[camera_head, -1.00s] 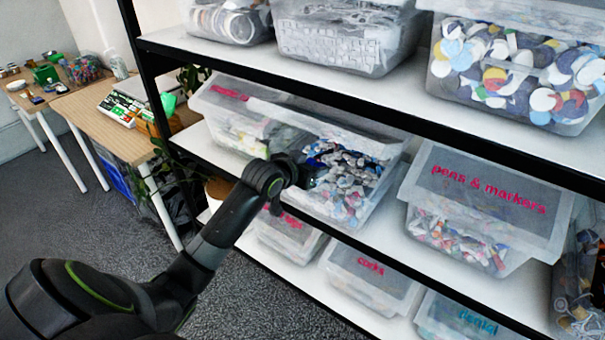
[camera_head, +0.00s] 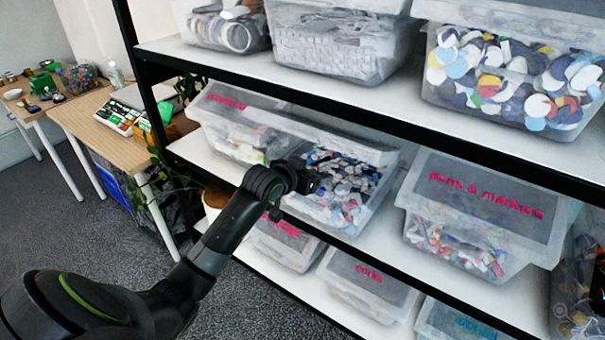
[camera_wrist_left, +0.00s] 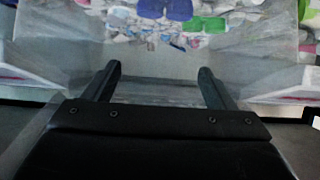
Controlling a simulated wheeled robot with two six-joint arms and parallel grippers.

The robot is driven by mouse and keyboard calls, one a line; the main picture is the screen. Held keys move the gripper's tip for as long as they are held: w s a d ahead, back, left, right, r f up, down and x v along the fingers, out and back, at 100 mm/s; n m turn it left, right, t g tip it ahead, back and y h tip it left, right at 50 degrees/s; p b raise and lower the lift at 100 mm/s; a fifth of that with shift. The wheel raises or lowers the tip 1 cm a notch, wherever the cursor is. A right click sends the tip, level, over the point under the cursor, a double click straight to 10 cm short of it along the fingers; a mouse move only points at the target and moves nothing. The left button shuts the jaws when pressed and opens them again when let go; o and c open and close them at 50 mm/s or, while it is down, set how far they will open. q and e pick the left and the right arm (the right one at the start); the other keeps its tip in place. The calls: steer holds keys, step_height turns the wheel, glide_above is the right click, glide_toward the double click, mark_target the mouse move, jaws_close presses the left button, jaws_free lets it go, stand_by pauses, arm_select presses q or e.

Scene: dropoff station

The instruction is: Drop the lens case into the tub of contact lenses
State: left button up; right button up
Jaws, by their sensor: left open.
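An open clear tub (camera_head: 338,222) on the middle shelf holds a heap of small white, blue and dark pieces; it seems to be the contact lens tub, but I can read no label on it. My left gripper (camera_head: 308,183) is at the tub's left front side, by its rim. In the left wrist view its two fingers (camera_wrist_left: 160,82) are spread apart with nothing between them. A translucent tub wall (camera_wrist_left: 160,62) lies past the fingertips, with purple, white and green pieces beyond. I cannot pick out a single lens case. My right gripper is not in view.
A pens & markers tub (camera_head: 485,200) stands to the right on the same shelf, and a pink-labelled tub (camera_head: 235,120) to the left. The upper shelf (camera_head: 390,95) runs above the tubs. A corks tub (camera_head: 370,280) is below. Wooden tables (camera_head: 105,130) stand at the left.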

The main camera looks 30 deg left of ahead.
arm_select(q)
steer(key=v, duration=1.7)
steer(key=shift+s, duration=0.2)
steer(key=w+a+f+n+g+y, duration=0.1)
steer(key=a+f, duration=0.3)
steer(key=f, duration=0.5)
steer(key=w+a+f+n+g+y, duration=0.1)
steer(key=w+a+f+n+y, duration=0.1)
steer(key=a+f, duration=0.5)
steer(key=s+f+g, duration=0.2)
steer(key=s+f, duration=0.3)
steer(key=f, duration=0.7)
steer(key=s+f+g, duration=0.2)
steer(key=s+f, duration=0.3)
steer(key=f, duration=0.7)
steer(key=s+d+f+g, duration=0.2)
steer(key=s+d+f, duration=0.1)
steer(key=s+f, duration=1)
steer(key=s+d+f+g, duration=0.1)
steer(key=s+d+f, duration=0.2)
steer(key=s, duration=0.3)
steer(key=s+d+f+m+g, duration=0.1)
steer(key=s+d+f, duration=0.2)
steer(key=s, duration=0.4)
steer(key=s+d+f+g, duration=0.1)
steer(key=s+d+f, duration=0.2)
steer(key=s+d, duration=0.2)
steer(key=shift+s+f+g+h, duration=0.3)
steer(key=shift+s+f+h, duration=0.1)
steer(key=shift+s, duration=0.6)
